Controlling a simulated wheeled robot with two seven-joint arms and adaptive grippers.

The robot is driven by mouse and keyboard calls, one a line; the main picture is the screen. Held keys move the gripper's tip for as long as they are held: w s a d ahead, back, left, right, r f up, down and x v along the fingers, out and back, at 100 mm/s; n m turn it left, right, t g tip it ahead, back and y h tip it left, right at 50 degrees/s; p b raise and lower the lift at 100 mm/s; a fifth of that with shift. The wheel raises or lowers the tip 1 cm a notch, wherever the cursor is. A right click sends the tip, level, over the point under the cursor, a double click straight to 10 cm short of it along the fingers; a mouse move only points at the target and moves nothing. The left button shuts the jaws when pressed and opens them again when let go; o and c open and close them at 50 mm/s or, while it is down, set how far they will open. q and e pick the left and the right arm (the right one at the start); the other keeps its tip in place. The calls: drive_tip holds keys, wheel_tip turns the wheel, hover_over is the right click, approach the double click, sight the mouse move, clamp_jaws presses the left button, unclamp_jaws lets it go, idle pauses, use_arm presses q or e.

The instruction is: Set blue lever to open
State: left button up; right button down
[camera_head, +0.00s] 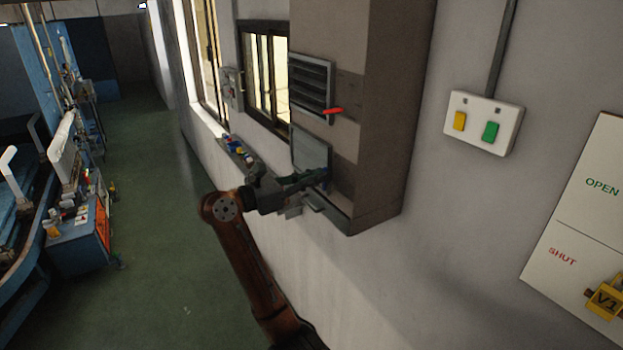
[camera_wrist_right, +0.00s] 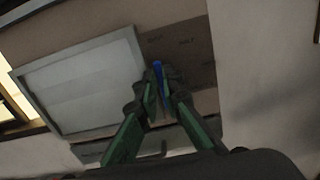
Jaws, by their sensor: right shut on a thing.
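The blue lever (camera_wrist_right: 158,68) shows as a narrow blue strip between the fingertips of my right gripper (camera_wrist_right: 164,88) in the wrist view. The fingers are closed around it. It stands beside a pale framed panel (camera_wrist_right: 85,82), against a brown plate with faint lettering that I cannot read surely. In the head view my right gripper (camera_head: 318,178) is at the right side of the lower framed panel (camera_head: 308,146), and its fingers hide most of the lever. My left gripper is not in view.
Above is a louvred vent (camera_head: 311,84) with a red lever (camera_head: 334,110). A switch box (camera_head: 483,123) and an OPEN/SHUT board (camera_head: 585,215) with a yellow V1 piece (camera_head: 606,298) are on the right wall. Green floor (camera_head: 160,220) is clear at left.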

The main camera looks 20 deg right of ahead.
sight(324, 188)
drive_tip(key=s+m+b, duration=0.1)
drive_tip(key=m+b, duration=0.2)
drive_tip(key=b, duration=0.1)
drive_tip(key=s+f+m+b, duration=0.1)
drive_tip(key=m+b, duration=0.2)
drive_tip(key=b, duration=0.1)
drive_tip(key=s+d+m+b, duration=0.1)
drive_tip(key=m+b, duration=0.2)
drive_tip(key=b, duration=0.1)
drive_tip(key=shift+s+f+m, duration=0.15)
drive_tip(key=shift+f+m, duration=0.1)
drive_tip(key=shift+m, duration=0.05)
drive_tip(key=m+b, duration=0.2)
drive_tip(key=b, duration=0.1)
drive_tip(key=f+m+b, duration=0.1)
drive_tip(key=m, duration=0.1)
drive_tip(key=shift+s, duration=0.4)
drive_tip(key=shift+m, duration=0.3)
